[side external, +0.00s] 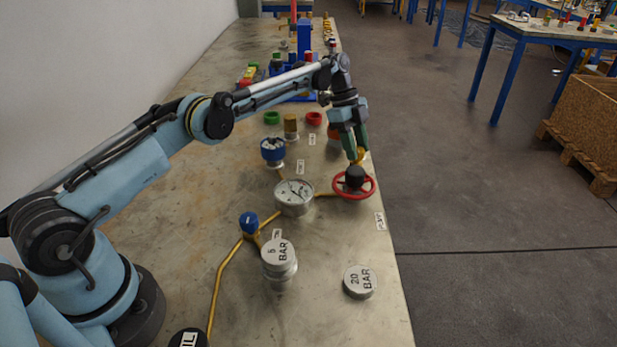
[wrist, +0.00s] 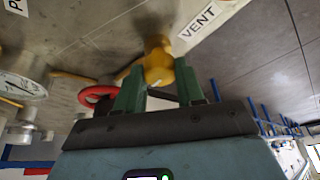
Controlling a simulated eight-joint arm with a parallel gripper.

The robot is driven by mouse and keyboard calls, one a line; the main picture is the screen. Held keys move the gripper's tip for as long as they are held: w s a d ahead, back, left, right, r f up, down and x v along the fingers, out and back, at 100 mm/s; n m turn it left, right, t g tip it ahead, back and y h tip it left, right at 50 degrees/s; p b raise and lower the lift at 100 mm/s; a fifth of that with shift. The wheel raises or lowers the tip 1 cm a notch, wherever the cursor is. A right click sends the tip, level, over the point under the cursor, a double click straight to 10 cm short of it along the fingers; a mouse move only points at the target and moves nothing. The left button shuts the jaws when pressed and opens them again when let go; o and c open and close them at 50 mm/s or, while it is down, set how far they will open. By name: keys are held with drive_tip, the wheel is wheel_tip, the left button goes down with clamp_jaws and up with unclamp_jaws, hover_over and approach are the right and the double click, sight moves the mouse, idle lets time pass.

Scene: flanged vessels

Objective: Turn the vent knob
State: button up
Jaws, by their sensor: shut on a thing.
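The vent knob (wrist: 158,58) is yellow and stands next to a white label reading VENT (wrist: 199,20) in the wrist view. My gripper (wrist: 160,82) has one green finger on each side of the knob and is shut on it. In the side external view my gripper (side external: 357,152) points down behind the red handwheel, at the table's right side. Only a little of the yellow knob (side external: 362,156) shows there; the fingers and the wheel's black hub hide the rest.
The red handwheel (side external: 354,184) with a black hub stands close to my fingers. A pressure gauge (side external: 294,196), a blue knob (side external: 249,222) and yellow pipe (side external: 222,275) lie nearer. Weights marked 5 BAR (side external: 279,258) and 20 BAR (side external: 360,281) stand in front. The table's right edge is near.

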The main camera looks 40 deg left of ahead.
drive_tip(key=shift+s, duration=0.1)
idle(0.4)
drive_tip(key=o, duration=1)
